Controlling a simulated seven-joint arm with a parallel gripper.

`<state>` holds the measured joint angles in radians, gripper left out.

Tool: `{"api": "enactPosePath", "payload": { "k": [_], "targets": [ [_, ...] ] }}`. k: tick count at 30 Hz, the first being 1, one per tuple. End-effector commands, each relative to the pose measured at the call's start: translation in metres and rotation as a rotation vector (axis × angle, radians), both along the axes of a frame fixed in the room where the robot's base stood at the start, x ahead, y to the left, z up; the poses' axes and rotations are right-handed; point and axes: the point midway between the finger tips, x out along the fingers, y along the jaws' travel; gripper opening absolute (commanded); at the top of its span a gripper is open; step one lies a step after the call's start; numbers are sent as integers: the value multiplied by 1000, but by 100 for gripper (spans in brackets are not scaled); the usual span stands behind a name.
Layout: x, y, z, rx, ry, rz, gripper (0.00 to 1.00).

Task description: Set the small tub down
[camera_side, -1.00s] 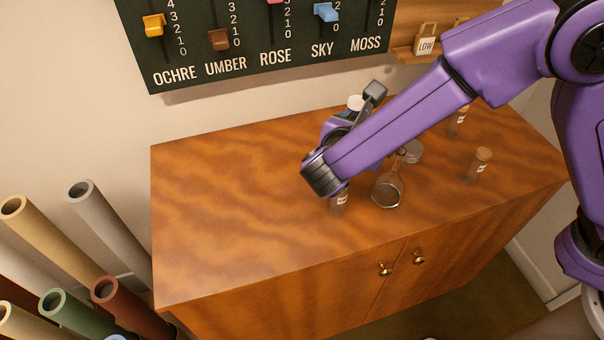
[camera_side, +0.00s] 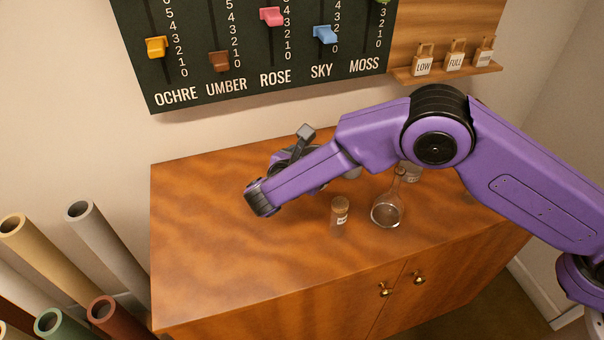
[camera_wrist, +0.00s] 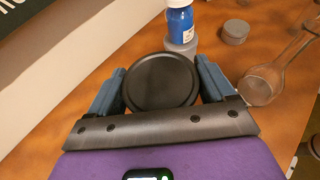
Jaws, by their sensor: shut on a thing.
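The small tub (camera_wrist: 160,82) shows in the wrist view as a round black lid between my two fingers. My gripper (camera_wrist: 160,74) is shut on its sides, one finger to the left and one to the right. The tub's underside is hidden, so I cannot tell whether it touches the wooden table top (camera_side: 200,230). In the side view my forearm and wrist hang over the left-middle part of the table and hide the tub and fingertips.
A blue bottle (camera_wrist: 181,25) stands just beyond the tub. A grey round tin (camera_wrist: 235,32) and a glass flask (camera_side: 387,210) are to the right. A corked vial (camera_side: 339,211) stands left of the flask. The table's left and front-left are clear.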

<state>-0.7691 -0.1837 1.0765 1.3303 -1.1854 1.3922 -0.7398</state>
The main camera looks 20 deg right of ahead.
Motion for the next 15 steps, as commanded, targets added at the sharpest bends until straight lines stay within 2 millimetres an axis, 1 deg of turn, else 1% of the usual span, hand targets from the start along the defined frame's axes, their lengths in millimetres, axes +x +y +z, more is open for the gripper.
{"api": "enactPosePath", "payload": {
  "k": [1, 6, 15],
  "targets": [
    [5, 3, -7, 0, -1, 0, 37],
    [17, 12, -25, 1, -2, -1, 37],
    [26, 18, -37, 1, -2, 0, 37]
  ]
}}
